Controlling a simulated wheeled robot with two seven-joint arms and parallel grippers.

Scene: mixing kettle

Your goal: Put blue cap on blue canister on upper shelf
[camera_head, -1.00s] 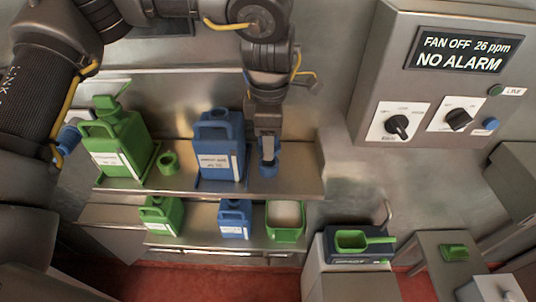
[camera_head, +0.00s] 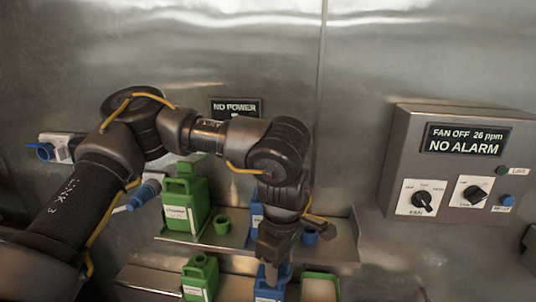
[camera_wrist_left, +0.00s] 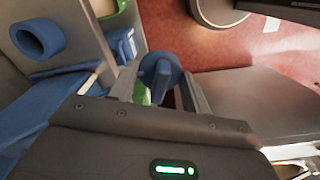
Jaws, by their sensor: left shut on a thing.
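The blue canister (camera_head: 256,213) stands on the upper shelf (camera_head: 338,246), mostly hidden behind my left arm in the head view. In the left wrist view a large blue body (camera_wrist_left: 30,108) at the left seems to be this canister; its mouth does not show. The blue cap (camera_wrist_left: 160,74), round with a raised grip, is between the fingers of my left gripper (camera_wrist_left: 158,92), which is shut on it. In the head view my left gripper (camera_head: 272,264) points down in front of the shelves, left of and lower in the picture than the blue cup. My right gripper is not in view.
A blue cup (camera_head: 310,236) stands on the upper shelf's right part; it also shows in the left wrist view (camera_wrist_left: 38,38). A green canister (camera_head: 186,208) and a green cup (camera_head: 222,224) stand at the left. Small canisters stand on the lower shelf. A control box (camera_head: 450,170) is at the right.

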